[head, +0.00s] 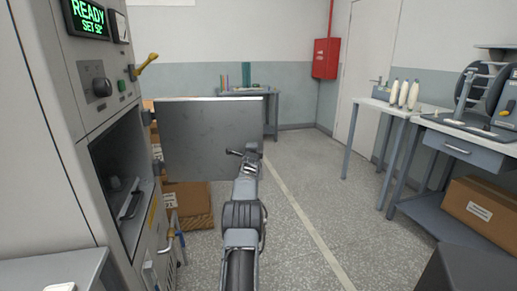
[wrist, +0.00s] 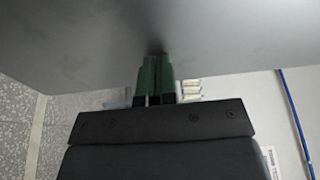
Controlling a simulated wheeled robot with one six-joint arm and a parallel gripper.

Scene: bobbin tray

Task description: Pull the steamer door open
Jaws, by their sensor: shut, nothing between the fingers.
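The steamer (head: 75,150) stands at the left with its dark chamber (head: 122,190) exposed. Its grey door (head: 205,135) stands swung wide open, jutting out to the right of the chamber. My gripper (head: 234,153) is in front of the door's right part, near its free edge. In the wrist view the green fingers (wrist: 154,78) are shut together with nothing between them. Their tips reach up to the flat grey door panel (wrist: 75,35); I cannot tell whether they touch it. No handle shows at the fingertips.
Cardboard boxes (head: 187,203) stand on the floor below the door. A bench with white cones (head: 403,93) and a machine is at the right. A small table (head: 270,110) stands at the back. The floor (head: 330,210) between is clear.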

